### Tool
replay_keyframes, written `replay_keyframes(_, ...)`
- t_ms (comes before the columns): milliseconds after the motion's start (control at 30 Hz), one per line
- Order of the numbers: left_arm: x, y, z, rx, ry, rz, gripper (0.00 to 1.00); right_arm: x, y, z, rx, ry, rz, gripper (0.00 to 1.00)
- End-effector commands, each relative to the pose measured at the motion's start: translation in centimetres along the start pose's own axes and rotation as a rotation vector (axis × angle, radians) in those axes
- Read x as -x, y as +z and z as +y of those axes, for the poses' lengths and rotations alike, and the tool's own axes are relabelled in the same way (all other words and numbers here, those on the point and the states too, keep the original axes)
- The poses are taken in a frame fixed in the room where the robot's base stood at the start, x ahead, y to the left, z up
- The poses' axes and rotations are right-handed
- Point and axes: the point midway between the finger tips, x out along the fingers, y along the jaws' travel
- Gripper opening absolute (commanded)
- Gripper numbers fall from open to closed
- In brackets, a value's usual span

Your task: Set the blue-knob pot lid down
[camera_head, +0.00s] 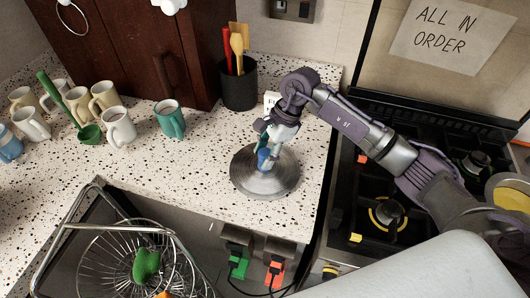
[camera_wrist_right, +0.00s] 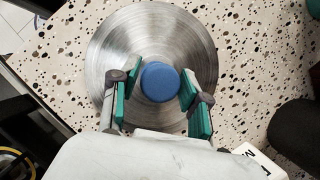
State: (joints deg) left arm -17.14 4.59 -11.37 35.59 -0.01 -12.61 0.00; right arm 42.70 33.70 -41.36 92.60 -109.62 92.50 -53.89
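The steel pot lid (camera_head: 265,184) lies flat on the speckled counter near its right end. Its blue knob (camera_head: 263,158) points up. My right gripper (camera_head: 268,148) is directly above the lid, with its fingers down around the knob. In the right wrist view, the lid (camera_wrist_right: 150,30) is a brushed disc and the blue knob (camera_wrist_right: 159,82) sits between the two green-padded fingers (camera_wrist_right: 159,88). The fingers stand apart, with narrow gaps showing on both sides of the knob. My left gripper is not in view.
Several mugs (camera_head: 118,128) and a dark utensil holder (camera_head: 238,86) stand on the counter (camera_head: 200,170). A wire basket (camera_head: 105,262) holds a green pepper (camera_head: 147,265) at front left. The black stove (camera_head: 360,200) is to the right. Counter left of the lid is clear.

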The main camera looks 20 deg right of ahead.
Motion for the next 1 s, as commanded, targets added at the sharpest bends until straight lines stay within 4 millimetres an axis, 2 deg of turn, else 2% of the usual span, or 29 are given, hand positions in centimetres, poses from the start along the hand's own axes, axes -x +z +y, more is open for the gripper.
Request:
replay_keyframes(300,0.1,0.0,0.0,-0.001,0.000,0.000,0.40,0.0,0.0,0.0,0.000,0.000,0.000,0.61)
replay_keyframes(433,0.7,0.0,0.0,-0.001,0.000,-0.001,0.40,0.6,0.3,0.0,0.000,0.000,-0.001,0.61)
replay_keyframes(467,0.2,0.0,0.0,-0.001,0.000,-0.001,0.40,0.7,0.1,-0.1,0.001,-0.002,0.000,0.61)
replay_keyframes(567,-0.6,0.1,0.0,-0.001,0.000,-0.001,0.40,2.1,0.0,-0.1,0.002,-0.005,0.001,0.61)
replay_keyframes(800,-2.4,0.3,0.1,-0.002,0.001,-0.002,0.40,7.4,-0.1,-0.1,0.001,-0.006,0.001,0.61)
replay_keyframes(1000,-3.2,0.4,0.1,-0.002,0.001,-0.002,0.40,10.8,0.1,-0.1,0.001,-0.002,0.000,0.61)
